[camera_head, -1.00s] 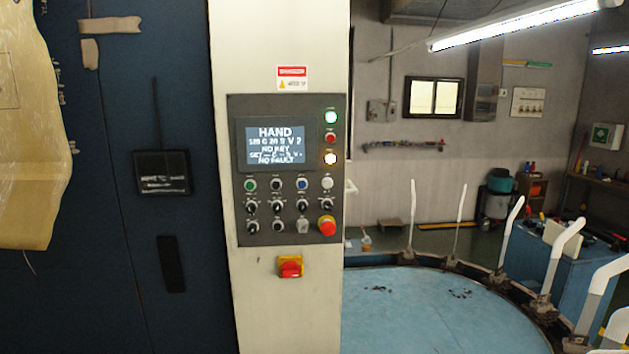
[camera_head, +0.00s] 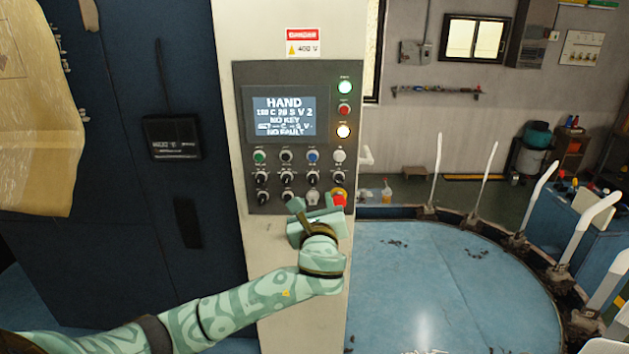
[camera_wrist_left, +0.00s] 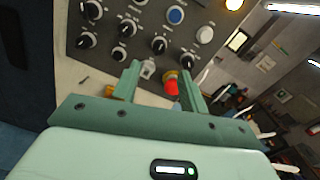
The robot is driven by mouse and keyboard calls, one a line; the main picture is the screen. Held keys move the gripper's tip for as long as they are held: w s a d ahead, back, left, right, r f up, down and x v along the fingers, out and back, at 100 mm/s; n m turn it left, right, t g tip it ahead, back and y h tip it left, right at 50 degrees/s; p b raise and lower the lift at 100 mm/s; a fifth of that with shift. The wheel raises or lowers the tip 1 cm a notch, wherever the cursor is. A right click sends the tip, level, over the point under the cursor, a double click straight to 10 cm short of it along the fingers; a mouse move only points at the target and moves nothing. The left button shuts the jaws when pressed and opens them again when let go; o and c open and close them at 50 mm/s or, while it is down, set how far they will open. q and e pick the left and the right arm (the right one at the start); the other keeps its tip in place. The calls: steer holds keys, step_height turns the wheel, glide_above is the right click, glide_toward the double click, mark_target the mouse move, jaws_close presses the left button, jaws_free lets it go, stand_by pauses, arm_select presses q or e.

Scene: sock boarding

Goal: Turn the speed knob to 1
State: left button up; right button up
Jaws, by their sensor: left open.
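The control panel (camera_head: 240,130) is on a pale machine column. It carries a lit display (camera_head: 284,116) reading HAND, NO KEY and NO FAULT, with "V 2" ending the second line. Below the buttons are black rotary knobs with pale pointers (camera_head: 287,178), also in the left wrist view (camera_wrist_left: 129,27). Their labels are too small to tell which is the speed knob. My left gripper (camera_head: 316,206) is open in front of the panel's lower right. In the wrist view its fingers (camera_wrist_left: 159,76) frame a grey key switch (camera_wrist_left: 148,69) and the red emergency stop (camera_wrist_left: 172,87). My right gripper is not in view.
Green, black, blue and white buttons (camera_head: 339,156) sit above the knobs. A warning sign (camera_head: 303,43) is above the panel. A round blue table (camera_head: 440,270) with white upright forms (camera_head: 540,195) stands at right. A dark blue cabinet (camera_head: 130,230) is at left.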

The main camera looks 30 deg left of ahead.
mark_target(313, 183)
arm_select(q)
steer(key=p+x, duration=0.1)
steer(key=x, duration=0.7)
steer(key=shift+a+r, duration=0.1)
steer(key=shift+a, duration=0.2)
steer(key=shift+w+a, duration=0.15)
steer(key=shift+w, duration=0.25)
steer(key=shift+c, duration=0.9)
jaws_close()
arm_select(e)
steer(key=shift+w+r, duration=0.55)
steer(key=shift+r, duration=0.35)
